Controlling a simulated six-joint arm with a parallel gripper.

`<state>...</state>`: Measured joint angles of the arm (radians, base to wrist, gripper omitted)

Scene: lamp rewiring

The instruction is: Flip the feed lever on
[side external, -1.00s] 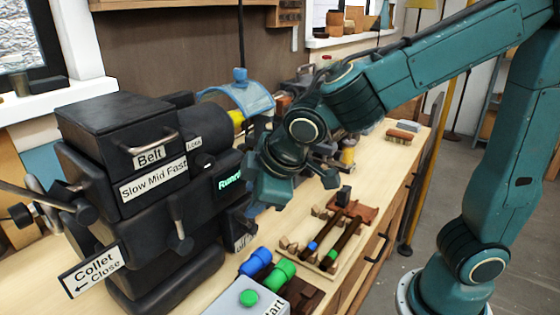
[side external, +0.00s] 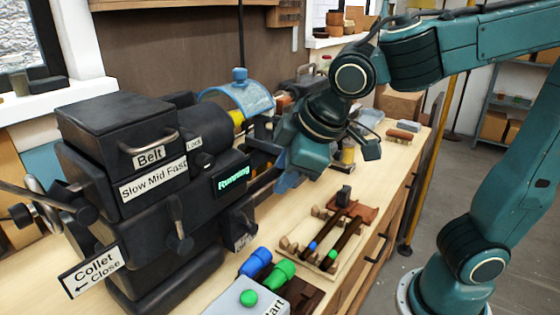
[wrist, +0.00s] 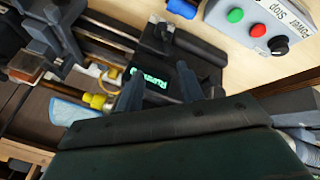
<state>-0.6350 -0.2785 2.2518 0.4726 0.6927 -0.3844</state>
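The black lathe headstock (side external: 150,170) stands at left with a lit green "Running" display (side external: 233,178); the display also shows in the wrist view (wrist: 150,78). A black part (side external: 240,218) with a white label, partly unreadable, sits low at the headstock's right end. I cannot tell whether it is the feed lever, and no label reading "feed" is legible. My gripper (side external: 283,183) is right of the display, over the lathe bed, pointing down. In the wrist view its two dark fingers (wrist: 160,88) are apart, with nothing seen held between them.
A grey control box (side external: 245,298) with a green button stands in front, beside blue and green cylinders (side external: 270,266). A wooden rack (side external: 325,240) holds dark rods on the bench. A blue guard (side external: 238,95) arches behind my gripper. Bare bench lies between rack and lathe.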

